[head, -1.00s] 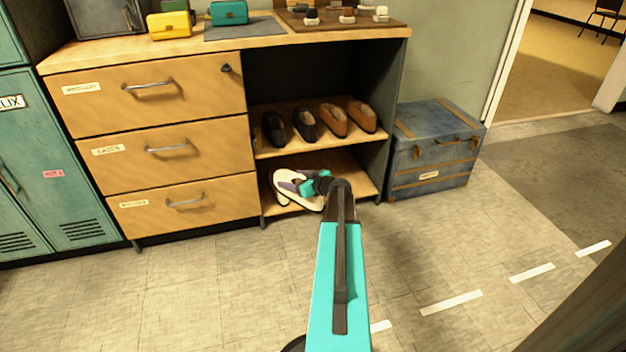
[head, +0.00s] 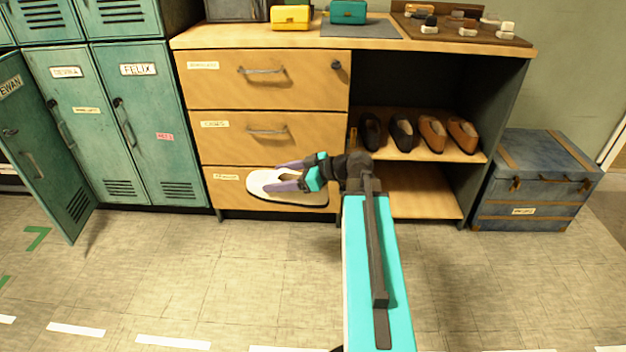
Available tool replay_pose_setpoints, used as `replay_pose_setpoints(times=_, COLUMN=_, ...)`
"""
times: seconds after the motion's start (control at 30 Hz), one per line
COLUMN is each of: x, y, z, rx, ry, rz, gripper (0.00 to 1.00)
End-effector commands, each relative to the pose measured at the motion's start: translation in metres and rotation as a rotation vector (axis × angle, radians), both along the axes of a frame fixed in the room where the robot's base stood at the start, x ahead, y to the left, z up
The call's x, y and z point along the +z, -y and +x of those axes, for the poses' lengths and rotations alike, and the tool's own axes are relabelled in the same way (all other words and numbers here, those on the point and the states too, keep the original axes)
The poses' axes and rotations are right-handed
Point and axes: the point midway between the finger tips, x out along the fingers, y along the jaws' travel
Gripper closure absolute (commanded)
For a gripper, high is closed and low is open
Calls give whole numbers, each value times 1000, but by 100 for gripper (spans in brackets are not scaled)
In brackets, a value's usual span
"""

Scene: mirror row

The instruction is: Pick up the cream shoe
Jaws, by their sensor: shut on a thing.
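The cream shoe (head: 265,185) is in front of the bottom drawer of the wooden cabinet, held above the floor with its toe to the left. My gripper (head: 292,179) is shut on it, with its purple fingers at the shoe's opening. The part of the shoe between and behind the fingers is hidden.
The lower shelf (head: 425,192) is bare where it shows. Black and brown shoes (head: 432,135) stand on the shelf above. A blue trunk (head: 540,180) stands at the right. Teal lockers (head: 140,125) are at the left, one with its door (head: 45,150) open. The floor in front is clear.

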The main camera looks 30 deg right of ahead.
Motion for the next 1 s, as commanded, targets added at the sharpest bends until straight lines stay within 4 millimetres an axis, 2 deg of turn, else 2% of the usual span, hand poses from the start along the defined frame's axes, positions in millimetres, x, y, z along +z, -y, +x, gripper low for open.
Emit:
replay_pose_setpoints(times=0.03, x=10, y=-20, z=2, rx=42, ry=3, rz=-2, gripper=65)
replay_pose_setpoints(times=0.2, x=34, y=-73, z=4, rx=159, ry=0, rz=-4, gripper=65)
replay_pose_setpoints(times=0.4, x=50, y=-110, z=4, rx=238, ry=-4, rz=-6, gripper=65)
replay_pose_setpoints(times=0.57, x=54, y=-118, z=3, rx=256, ry=-5, rz=-6, gripper=65)
replay_pose_setpoints(times=1.0, x=54, y=-118, z=3, rx=256, ry=-5, rz=-5, gripper=65)
